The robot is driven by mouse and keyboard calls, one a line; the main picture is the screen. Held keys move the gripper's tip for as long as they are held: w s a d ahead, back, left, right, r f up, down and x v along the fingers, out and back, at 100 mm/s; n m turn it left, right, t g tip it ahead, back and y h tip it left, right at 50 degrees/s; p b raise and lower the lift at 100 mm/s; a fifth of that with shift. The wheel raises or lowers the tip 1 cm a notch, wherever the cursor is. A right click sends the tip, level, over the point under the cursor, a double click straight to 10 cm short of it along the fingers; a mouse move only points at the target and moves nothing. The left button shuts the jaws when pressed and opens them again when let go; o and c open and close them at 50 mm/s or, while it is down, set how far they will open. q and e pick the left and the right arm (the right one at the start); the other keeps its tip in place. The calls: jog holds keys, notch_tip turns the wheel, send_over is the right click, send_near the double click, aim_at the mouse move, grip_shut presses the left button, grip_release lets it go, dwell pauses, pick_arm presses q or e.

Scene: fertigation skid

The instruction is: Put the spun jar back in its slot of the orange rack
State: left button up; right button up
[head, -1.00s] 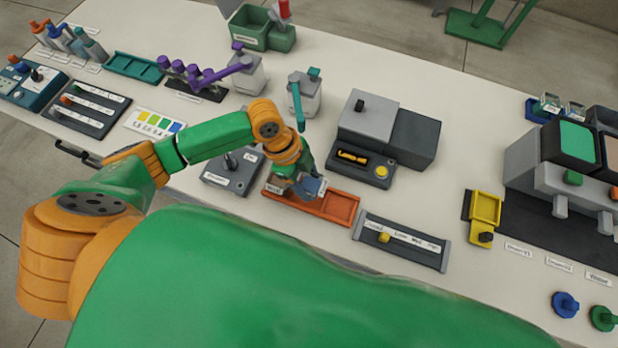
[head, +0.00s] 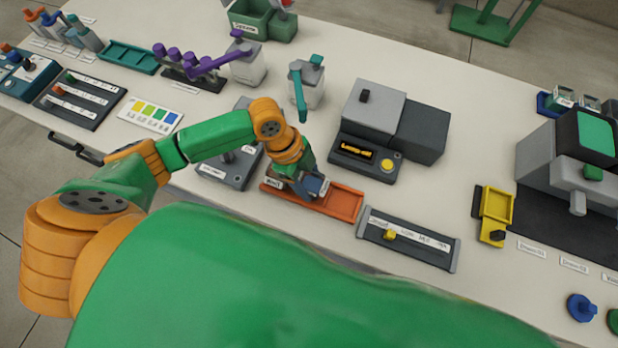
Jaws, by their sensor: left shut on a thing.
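The orange rack (head: 342,204) lies near the front edge of the table, left of the middle. Its right part is bare, and its left part is largely covered by my left gripper. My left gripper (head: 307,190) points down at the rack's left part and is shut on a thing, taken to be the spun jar. The jar itself is mostly hidden by the gripper and wrist, so I cannot tell whether it is seated in a slot or held above it. My right gripper is not in view.
A grey box machine (head: 375,110) with a yellow button stands behind the rack. A dark slider panel (head: 408,238) sits close to its right. A grey device (head: 228,170) is close to its left. A jar with a teal lever (head: 306,88) stands farther back.

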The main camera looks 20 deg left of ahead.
pick_arm(q)
jog(key=shift+f, duration=0.3)
jog(key=o, duration=1.5)
jog(key=shift+r, duration=0.1)
